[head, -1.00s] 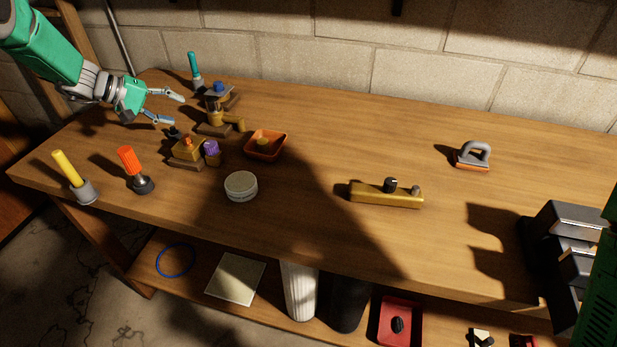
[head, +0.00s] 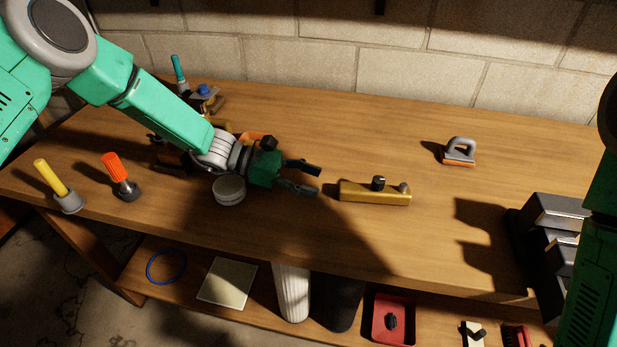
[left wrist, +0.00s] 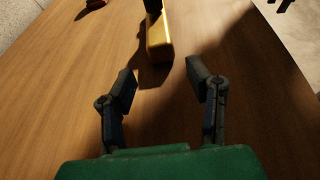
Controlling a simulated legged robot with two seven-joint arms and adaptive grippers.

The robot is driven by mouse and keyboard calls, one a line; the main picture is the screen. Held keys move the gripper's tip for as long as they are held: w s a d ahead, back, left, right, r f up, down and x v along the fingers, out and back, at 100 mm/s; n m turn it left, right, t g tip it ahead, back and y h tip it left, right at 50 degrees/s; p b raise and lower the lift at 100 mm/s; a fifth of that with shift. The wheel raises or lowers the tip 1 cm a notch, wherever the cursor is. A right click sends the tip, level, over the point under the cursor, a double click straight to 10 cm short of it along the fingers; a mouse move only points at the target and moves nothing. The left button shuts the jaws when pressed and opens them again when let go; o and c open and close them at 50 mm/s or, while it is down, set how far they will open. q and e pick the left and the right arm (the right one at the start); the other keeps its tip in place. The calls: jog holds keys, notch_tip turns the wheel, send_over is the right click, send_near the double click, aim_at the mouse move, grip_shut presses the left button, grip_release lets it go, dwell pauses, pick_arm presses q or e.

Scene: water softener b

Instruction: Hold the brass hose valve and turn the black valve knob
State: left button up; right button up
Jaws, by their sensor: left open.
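The brass hose valve (head: 372,196) lies on the workbench right of centre, a long golden bar. The black valve knob (head: 378,183) stands on its top, with a smaller grey fitting at its right end. My left gripper (head: 312,178) is open and empty, a short gap left of the valve's left end, fingers pointing at it. In the left wrist view the brass valve (left wrist: 158,40) lies ahead, between and beyond the open fingertips (left wrist: 160,78); a dark shape there covers part of it. My right gripper is not seen; only part of my right arm shows at the right edge.
A round grey-white tin (head: 229,191) sits under my left wrist. A grey-handled block (head: 460,152) stands behind and right of the valve. Dark stacked bins (head: 550,225) stand at the right. Other fittings crowd the left side, partly behind my arm. The bench behind the valve is clear.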

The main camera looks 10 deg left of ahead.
aim_at(343, 191)
pick_arm(q)
jog(key=shift+d+f, duration=0.15)
jog(key=shift+d, duration=0.2)
jog(key=x, duration=0.7)
jog(key=shift+w+d, duration=0.1)
jog(key=c, duration=0.6)
jog(key=shift+a, duration=0.25)
jog(key=shift+c, duration=0.2)
grip_shut()
jog(key=shift+d, duration=0.35)
jog(key=shift+a, duration=0.25)
